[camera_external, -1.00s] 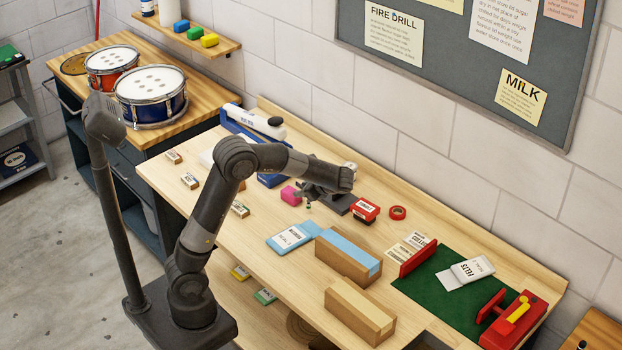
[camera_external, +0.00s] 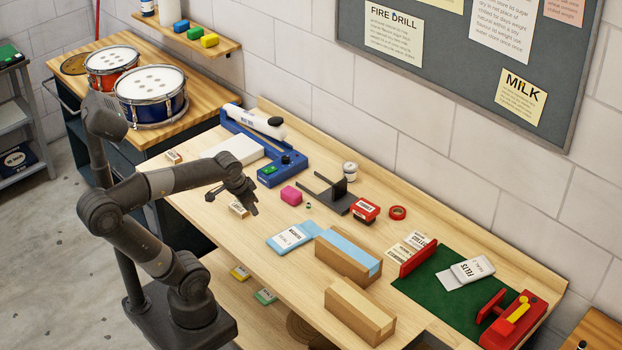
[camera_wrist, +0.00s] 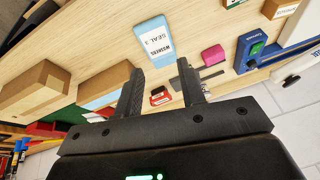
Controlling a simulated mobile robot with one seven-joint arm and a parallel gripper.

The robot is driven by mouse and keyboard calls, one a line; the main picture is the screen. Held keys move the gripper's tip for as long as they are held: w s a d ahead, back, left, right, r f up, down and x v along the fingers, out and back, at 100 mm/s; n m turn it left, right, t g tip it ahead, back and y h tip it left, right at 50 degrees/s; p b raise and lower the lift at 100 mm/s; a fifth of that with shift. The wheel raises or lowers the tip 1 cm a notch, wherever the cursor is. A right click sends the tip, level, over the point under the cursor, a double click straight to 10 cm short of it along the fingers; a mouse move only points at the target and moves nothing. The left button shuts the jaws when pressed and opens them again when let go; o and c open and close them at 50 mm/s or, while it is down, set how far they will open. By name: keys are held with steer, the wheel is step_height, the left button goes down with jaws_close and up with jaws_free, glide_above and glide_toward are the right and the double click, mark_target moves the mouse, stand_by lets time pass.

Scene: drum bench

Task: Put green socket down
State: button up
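A very small socket-like piece (camera_external: 308,205) stands on the bench just right of the pink block (camera_external: 291,195) in the external view. It looks grey, and any green on it is too small to make out.
A dark forked stand (camera_external: 338,196) and a red labelled box (camera_external: 365,210) lie right of the socket. The blue washers packet (camera_external: 290,237) and cardboard boxes (camera_external: 348,258) are in front. A blue device (camera_external: 283,166) stands behind.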

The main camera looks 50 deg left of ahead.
steer(key=shift+s+d+n+t+h, duration=0.2)
steer(key=shift+s+d+n+t, duration=0.1)
steer(key=shift+s+n, duration=0.25)
steer(key=shift+s+d+n+t+h, duration=0.2)
steer(key=shift+s+n+t, duration=0.15)
steer(key=shift+s, duration=0.35)
